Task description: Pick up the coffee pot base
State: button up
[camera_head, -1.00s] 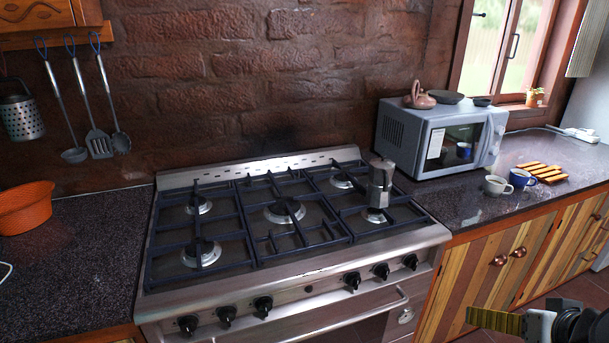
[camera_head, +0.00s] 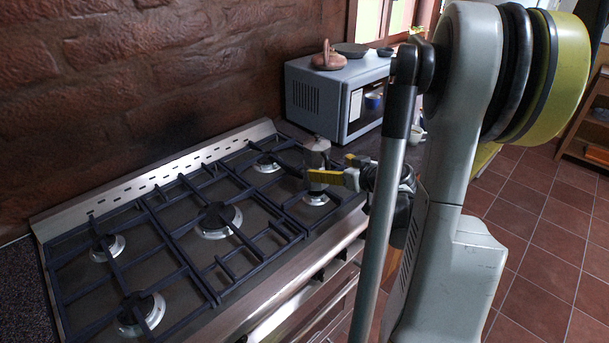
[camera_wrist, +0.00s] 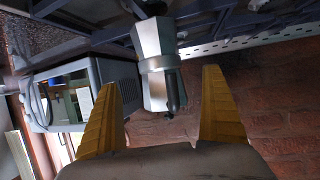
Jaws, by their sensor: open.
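The coffee pot (camera_head: 316,148) is a silver, faceted moka pot standing upright at the right side of the stove. In the head view my gripper (camera_head: 312,175) is beside it and covers part of its lower half. The wrist view is upside down; there the coffee pot base (camera_wrist: 151,38) is the upper faceted part, above a metal band, with the pot's top part and a dark handle below. My gripper (camera_wrist: 160,82) is open, with its two yellow fingers on either side of the pot's top part. A gap shows on each side, and I see no contact.
The stove's black grates (camera_head: 215,215) lie under and around the pot. A grey microwave (camera_head: 300,92) stands close behind it, with a copper teapot (camera_head: 327,60) and a dark pan (camera_head: 350,50) on top. The brick wall (camera_head: 150,90) rises behind the stove.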

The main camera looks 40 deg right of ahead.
jog(key=b+x, duration=0.1)
jog(key=x, duration=0.4)
jog(key=b+x, duration=0.1)
jog(key=x, duration=0.2)
jog(key=shift+f+b, duration=0.3)
jog(key=shift+s, duration=0.1)
jog(key=c, duration=1.4)
jog(key=shift+r, duration=0.1)
